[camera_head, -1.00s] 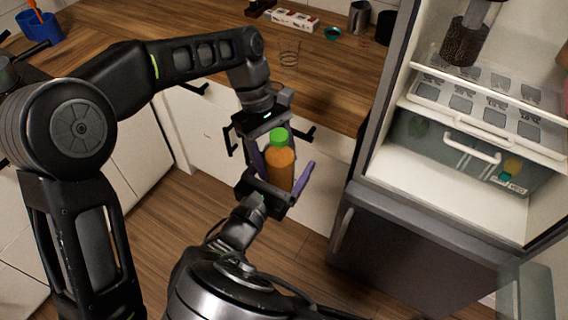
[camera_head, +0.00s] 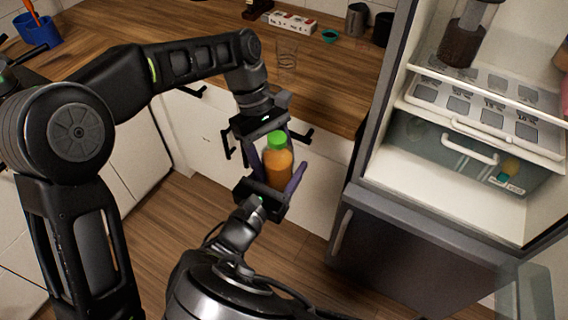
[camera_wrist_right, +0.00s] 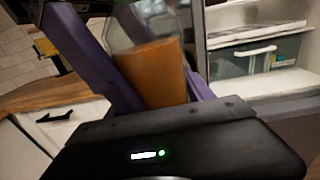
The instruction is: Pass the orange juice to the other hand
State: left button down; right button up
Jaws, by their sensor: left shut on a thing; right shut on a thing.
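The orange juice bottle (camera_head: 279,166), orange with a green cap, is held upright in the air in front of the counter. My left gripper (camera_head: 272,142) reaches it from the far side and is shut on it near its upper part. My right gripper (camera_head: 277,180) comes from below, its purple fingers closed on both sides of the bottle. In the right wrist view the bottle (camera_wrist_right: 155,72) sits between the purple fingers. Its cap is out of that view, and the left gripper's contact is partly hidden.
The wooden counter (camera_head: 330,85) lies behind, with a clear glass (camera_head: 287,55) near its front edge. An open fridge (camera_head: 440,190) with shelves and a drawer stands at the right. A blue container (camera_head: 40,32) is at the far left. The floor below is clear.

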grip_shut()
pick_arm(q)
jog(key=shift+c, duration=1.9)
grip_release()
pick_arm(e)
jog(key=shift+r, duration=0.1)
pick_arm(q)
jog(key=shift+o, duration=0.4)
jog(key=shift+a+f, duration=0.1)
pick_arm(e)
jog(key=shift+d, duration=0.15)
